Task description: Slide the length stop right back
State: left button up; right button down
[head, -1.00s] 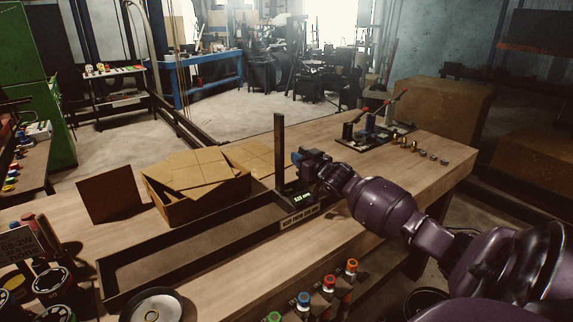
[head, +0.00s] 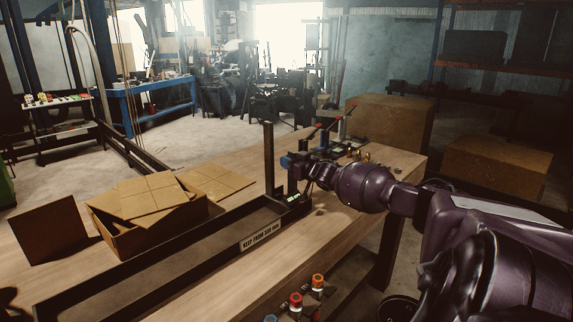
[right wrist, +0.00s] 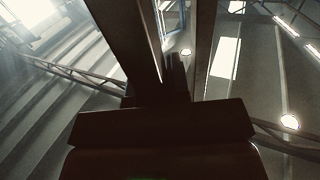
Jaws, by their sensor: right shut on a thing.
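The length stop stands in the long dark trough (head: 150,268), near its far right end. My right gripper (head: 296,166) is shut on the upper part of the stop, beside the upright. The exact grip is hard to see in the head view. In the right wrist view, a dark upright bar (right wrist: 140,45) rises close to the gripper against the ceiling.
A label (head: 260,236) is on the trough's front wall. An open cardboard box (head: 150,236) with flat sheets stands behind the trough. A red-handled tool (head: 325,135) and small fittings lie beyond the stop. Coloured-top items (head: 317,283) stand below the front edge.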

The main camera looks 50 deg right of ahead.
jog(key=c, duration=1.1)
grip_release()
jog(key=shift+s, duration=0.1)
jog(key=s, duration=0.3)
jog(key=s+a, duration=0.1)
jog(key=s, duration=0.3)
jog(key=s+p, duration=0.1)
jog(key=s, duration=0.2)
jog(key=shift+s+a, duration=0.15)
jog(key=shift+s, duration=0.1)
